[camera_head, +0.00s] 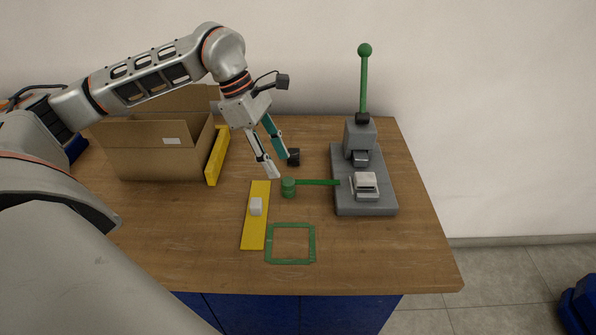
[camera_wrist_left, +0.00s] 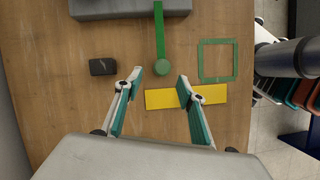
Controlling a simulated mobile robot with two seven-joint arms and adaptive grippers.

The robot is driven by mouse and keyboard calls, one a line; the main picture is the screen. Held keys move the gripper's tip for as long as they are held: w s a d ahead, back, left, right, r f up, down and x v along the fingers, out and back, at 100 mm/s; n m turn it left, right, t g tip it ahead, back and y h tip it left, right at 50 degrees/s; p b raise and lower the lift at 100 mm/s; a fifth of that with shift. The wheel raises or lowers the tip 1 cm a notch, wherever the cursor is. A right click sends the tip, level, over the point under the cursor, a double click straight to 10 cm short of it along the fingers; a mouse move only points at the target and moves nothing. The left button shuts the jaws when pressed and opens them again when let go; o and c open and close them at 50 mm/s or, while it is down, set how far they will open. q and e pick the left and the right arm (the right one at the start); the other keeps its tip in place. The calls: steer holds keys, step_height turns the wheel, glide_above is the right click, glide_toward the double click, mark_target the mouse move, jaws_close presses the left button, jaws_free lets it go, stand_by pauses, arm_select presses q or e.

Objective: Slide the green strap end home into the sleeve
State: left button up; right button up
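A green strap (camera_head: 318,182) runs right from an upright green round grip (camera_head: 288,187) to the edge of a grey base. On the base is a light grey sleeve block (camera_head: 366,182). A small gap seems to lie between strap tip and block; I cannot tell exactly. The wrist view shows the strap (camera_wrist_left: 159,30) and grip (camera_wrist_left: 163,68), but only the edge of the base (camera_wrist_left: 120,8). My left gripper (camera_head: 278,162) is open and empty above the table, just behind the grip; its fingers (camera_wrist_left: 160,78) show widely parted in the wrist view. My right gripper is out of view.
A press with a green ball-topped lever (camera_head: 364,85) stands on the base's rear. A black block (camera_head: 293,157) sits behind the grip. A yellow strip (camera_head: 256,235) carries a white cube (camera_head: 256,206). A green square outline (camera_head: 290,259) lies in front. An open cardboard box (camera_head: 150,155) stands left.

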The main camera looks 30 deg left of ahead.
mark_target(286, 180)
arm_select(q)
steer(key=x, duration=0.7)
steer(key=shift+s+d+f, duration=0.1)
steer(key=shift+d+f, duration=0.1)
steer(key=shift+f, duration=0.05)
steer(key=shift+c, duration=0.3)
